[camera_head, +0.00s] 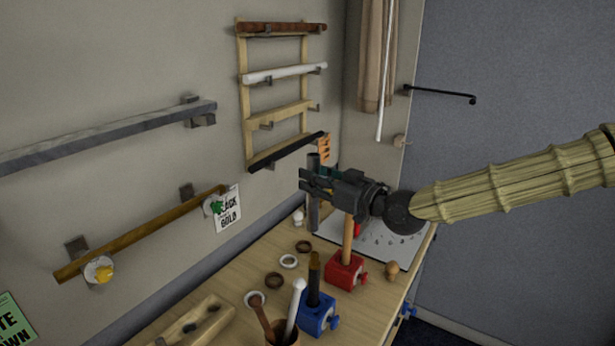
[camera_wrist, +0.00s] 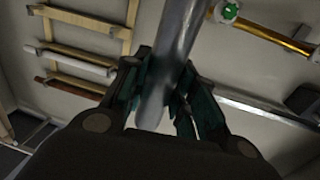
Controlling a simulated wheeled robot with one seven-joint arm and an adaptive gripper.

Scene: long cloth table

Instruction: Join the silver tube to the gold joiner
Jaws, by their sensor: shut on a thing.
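The silver tube (camera_wrist: 178,50) is clasped between the dark green finger pads of my gripper (camera_wrist: 163,92) in the wrist view. In the head view, my gripper (camera_head: 312,184) is above the back of the wooden table, and the grey tube (camera_head: 313,217) stands roughly upright at its jaws.
A red clamp (camera_head: 345,272) holds an upright wooden-coloured rod below my gripper. Several rings (camera_head: 289,261), a cup with sticks (camera_head: 283,336) and a wooden tray (camera_head: 205,322) are on the table (camera_head: 250,295). A wall rack (camera_head: 243,80) holds several bars. A grey bar (camera_head: 110,136) runs along the left wall.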

